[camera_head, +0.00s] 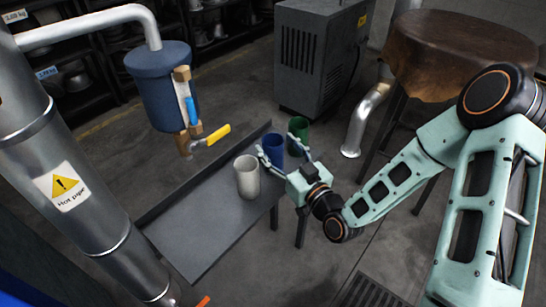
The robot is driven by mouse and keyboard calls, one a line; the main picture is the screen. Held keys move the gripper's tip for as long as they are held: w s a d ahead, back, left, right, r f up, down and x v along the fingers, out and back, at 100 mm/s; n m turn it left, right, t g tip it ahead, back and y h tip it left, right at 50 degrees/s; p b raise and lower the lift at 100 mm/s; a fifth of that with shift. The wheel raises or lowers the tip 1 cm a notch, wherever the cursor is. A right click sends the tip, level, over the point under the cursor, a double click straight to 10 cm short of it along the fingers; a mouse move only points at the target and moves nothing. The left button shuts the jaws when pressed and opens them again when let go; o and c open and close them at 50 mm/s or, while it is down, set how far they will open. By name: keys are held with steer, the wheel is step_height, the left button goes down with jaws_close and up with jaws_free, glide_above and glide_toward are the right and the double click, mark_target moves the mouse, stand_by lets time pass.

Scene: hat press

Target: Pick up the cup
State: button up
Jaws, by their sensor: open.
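Three cups stand upright at the right end of the grey metal bench (200,225). A white cup (247,178) is nearest, a blue cup (271,146) stands behind it to the right, and a green cup (298,130) is farthest back. My gripper (282,152) is open, with its two fingers spread to either side of the blue cup in this view. I cannot tell whether the fingers touch it. The gripper body and fingers hide parts of the blue and green cups.
A hot pipe (70,170) stands at the left. A grey cabinet (310,60) and a leather-covered round table (455,50) stand behind. The bench's left part is clear.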

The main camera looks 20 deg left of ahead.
steer(key=shift+x, duration=1.35)
jaws_close()
